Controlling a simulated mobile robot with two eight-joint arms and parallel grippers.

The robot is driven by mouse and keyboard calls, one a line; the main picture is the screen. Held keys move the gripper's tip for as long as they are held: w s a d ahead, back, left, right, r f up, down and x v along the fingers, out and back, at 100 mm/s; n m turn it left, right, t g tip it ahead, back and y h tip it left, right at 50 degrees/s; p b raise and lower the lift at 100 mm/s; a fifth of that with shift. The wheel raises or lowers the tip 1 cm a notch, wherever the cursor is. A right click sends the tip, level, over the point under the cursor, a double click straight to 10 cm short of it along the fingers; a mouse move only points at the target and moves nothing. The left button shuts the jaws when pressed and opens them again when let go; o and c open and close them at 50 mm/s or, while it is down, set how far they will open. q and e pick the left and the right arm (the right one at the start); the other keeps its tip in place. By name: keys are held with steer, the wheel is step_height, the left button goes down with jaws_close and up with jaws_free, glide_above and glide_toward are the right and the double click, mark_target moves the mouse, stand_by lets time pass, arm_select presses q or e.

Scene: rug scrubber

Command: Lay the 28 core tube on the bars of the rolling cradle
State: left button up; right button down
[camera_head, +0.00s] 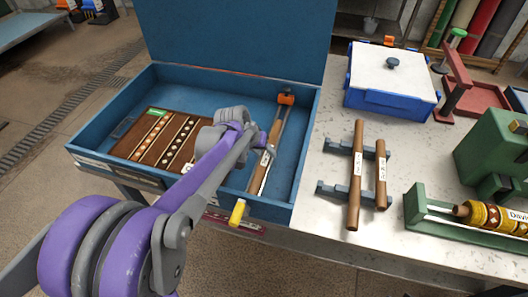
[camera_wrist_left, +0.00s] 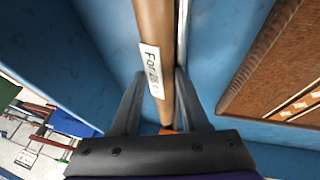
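The 28 core tube (camera_head: 258,178) is a brown tube with a white label, lying lengthwise in the right part of the open blue box. In the left wrist view the tube (camera_wrist_left: 153,35) runs between my fingers; its label seems to begin "For 28". My left gripper (camera_head: 265,150) is down in the box, and its fingers (camera_wrist_left: 160,85) sit close against both sides of the tube, seemingly shut on it. The rolling cradle (camera_head: 333,189) stands on the bench right of the box: two brown bars on grey-blue brackets, with nothing on them. My right gripper is not in view.
The blue box (camera_head: 305,160) has a raised lid and holds a brown patterned board (camera_head: 140,148) and an orange clamp (camera_head: 286,99). A blue-and-white case (camera_head: 390,75) is behind the cradle. A green stand (camera_head: 425,205) with a yellow roller is at right. Bare bench lies around the cradle.

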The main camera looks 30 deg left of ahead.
arm_select(q)
steer(key=shift+s+f, duration=0.25)
steer(key=shift+f, duration=0.1)
steer(key=shift+a+r, duration=0.1)
steer(key=shift+r, duration=0.3)
steer(key=p+v, duration=0.1)
steer(key=v, duration=0.9)
steer(key=shift+r, duration=0.3)
